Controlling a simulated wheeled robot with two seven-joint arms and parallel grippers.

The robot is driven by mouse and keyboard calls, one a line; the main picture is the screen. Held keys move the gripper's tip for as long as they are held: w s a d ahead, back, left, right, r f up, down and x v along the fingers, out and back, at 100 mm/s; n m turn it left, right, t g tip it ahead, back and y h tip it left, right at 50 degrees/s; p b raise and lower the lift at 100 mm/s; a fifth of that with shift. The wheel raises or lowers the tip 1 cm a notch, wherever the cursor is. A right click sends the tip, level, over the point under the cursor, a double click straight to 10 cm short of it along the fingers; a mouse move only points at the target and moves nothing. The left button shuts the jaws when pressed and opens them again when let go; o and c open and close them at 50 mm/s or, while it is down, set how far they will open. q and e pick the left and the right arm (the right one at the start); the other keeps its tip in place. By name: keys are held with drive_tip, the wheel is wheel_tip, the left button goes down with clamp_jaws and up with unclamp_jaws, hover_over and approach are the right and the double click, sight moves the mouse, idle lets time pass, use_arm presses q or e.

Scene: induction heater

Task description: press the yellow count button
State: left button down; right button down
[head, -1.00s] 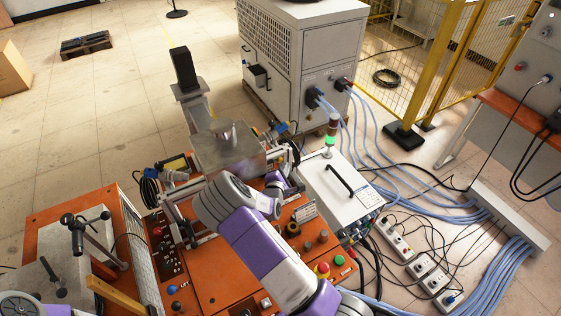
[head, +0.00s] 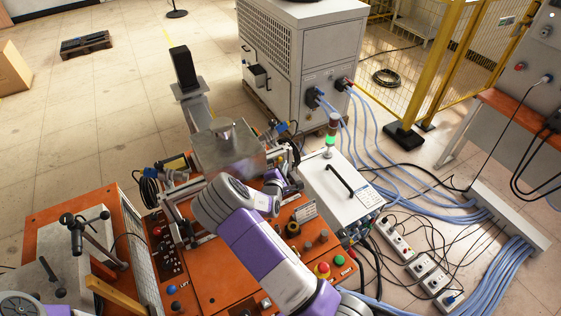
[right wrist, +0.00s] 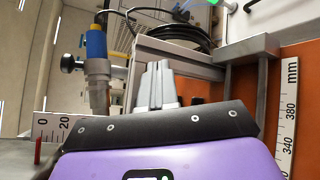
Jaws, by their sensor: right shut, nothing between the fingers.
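I cannot make out a yellow count button in either view; my right arm hides part of the orange console (head: 215,275). My right gripper (head: 283,181) is over the back of the console, beside the white control box, its tips hard to see behind my arm. In the right wrist view the grey fingers (right wrist: 156,86) are together with nothing between them. They point toward a metal frame (right wrist: 180,60) and a blue-and-yellow fitting (right wrist: 97,45). I cannot tell whether they touch anything. My left gripper is not in view.
The white box (head: 335,190) with a black handle stands right of my gripper. A red stop button (head: 321,269) and a green button (head: 339,260) sit at the console's front right. A metal block (head: 228,152) stands behind. A ruler (right wrist: 287,115) lies at right in the wrist view.

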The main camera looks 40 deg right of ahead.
drive_tip(key=shift+w, duration=0.5)
idle(0.6)
idle(0.3)
drive_tip(key=shift+s+a, duration=0.1)
drive_tip(key=shift+s, duration=0.75)
drive_tip(key=s, duration=0.3)
drive_tip(key=s+p, duration=0.1)
drive_tip(key=s, duration=0.1)
drive_tip(key=shift+a, duration=0.25)
idle(0.6)
